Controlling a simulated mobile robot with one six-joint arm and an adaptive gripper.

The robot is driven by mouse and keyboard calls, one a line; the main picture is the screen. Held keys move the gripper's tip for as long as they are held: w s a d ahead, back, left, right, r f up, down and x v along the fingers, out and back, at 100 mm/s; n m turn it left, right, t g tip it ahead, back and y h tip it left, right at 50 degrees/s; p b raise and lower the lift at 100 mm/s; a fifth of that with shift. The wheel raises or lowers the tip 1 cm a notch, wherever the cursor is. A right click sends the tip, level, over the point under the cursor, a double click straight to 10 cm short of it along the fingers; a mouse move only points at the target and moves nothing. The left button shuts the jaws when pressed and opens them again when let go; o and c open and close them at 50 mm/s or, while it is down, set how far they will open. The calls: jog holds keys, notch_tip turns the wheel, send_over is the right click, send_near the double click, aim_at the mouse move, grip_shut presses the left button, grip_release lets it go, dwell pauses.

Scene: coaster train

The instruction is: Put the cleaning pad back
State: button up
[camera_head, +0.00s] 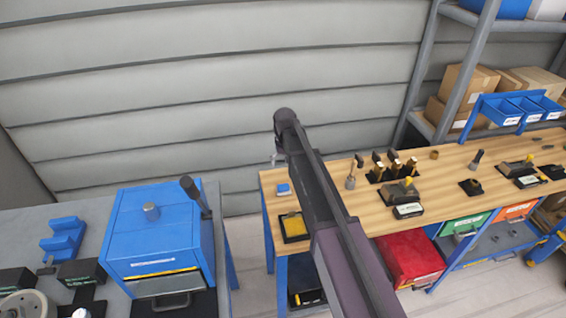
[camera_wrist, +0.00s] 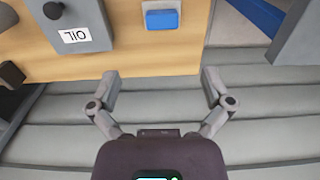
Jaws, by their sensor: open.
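A small blue block with a pale lower layer, which looks like the cleaning pad (camera_head: 283,189), lies on the left end of the wooden workbench. It also shows in the wrist view as a blue pad (camera_wrist: 161,19) near the top middle, close to the bench edge. A black tray with a yellow inside (camera_head: 294,226) sits nearer on the same bench end. My gripper (camera_wrist: 160,77) is open and empty, its fingers apart from the pad and on the near side of it in the wrist view. In the head view my arm hides most of the gripper.
Tools in black holders (camera_head: 392,170) stand along the wooden bench (camera_head: 444,163). A blue machine box (camera_head: 158,238) stands on the grey table at left, across a gap.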

jog(key=s+d+m, duration=0.3)
jog(key=s+d, duration=1.9)
jog(key=s, duration=0.4)
jog(key=shift+d, duration=0.3)
